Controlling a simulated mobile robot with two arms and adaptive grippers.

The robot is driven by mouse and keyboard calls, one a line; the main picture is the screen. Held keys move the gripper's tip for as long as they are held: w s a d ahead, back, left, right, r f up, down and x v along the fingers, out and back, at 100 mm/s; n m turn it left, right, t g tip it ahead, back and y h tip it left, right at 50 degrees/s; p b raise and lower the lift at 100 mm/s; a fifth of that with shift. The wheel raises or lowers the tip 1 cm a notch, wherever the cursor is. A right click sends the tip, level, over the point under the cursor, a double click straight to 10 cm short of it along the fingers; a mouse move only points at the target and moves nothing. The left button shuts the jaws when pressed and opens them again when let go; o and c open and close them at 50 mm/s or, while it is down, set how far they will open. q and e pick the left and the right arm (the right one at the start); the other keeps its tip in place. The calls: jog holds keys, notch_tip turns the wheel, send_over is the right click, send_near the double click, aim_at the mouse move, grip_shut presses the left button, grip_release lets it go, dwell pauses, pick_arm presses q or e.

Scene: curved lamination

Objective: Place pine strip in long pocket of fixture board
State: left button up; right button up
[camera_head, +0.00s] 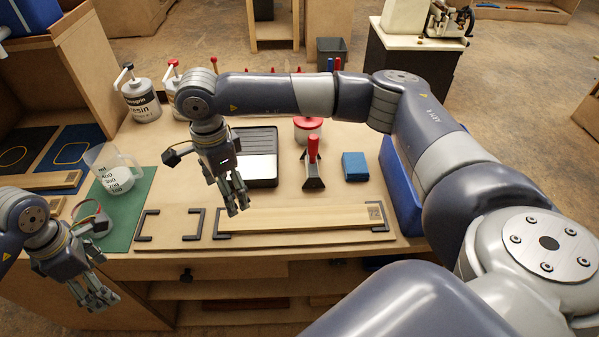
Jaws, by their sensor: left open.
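The pine strip (300,218) is a long pale board with a dark square mark at its right end. It lies flat on the fixture board (200,243), between the dark corner brackets of the long pocket (222,236). I cannot tell how snugly it seats. My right gripper (238,206) points down just above and behind the strip's left end, and holds nothing that I can see; its finger gap is unclear. My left gripper (95,297) is open and empty, low at the left, in front of the table edge.
The short pocket (143,222) is empty. A measuring jug (114,168) stands on a green mat (135,222) at the left. Behind the strip are a black tray (255,142), a red-handled tool (313,165) and a blue block (355,166). A blue bin (400,190) stands right.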

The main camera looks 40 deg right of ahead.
jog(key=r, duration=0.5)
jog(key=shift+d+r, duration=0.2)
jog(key=shift+r, duration=0.1)
jog(key=shift+s+f, duration=0.1)
jog(key=shift+s, duration=0.05)
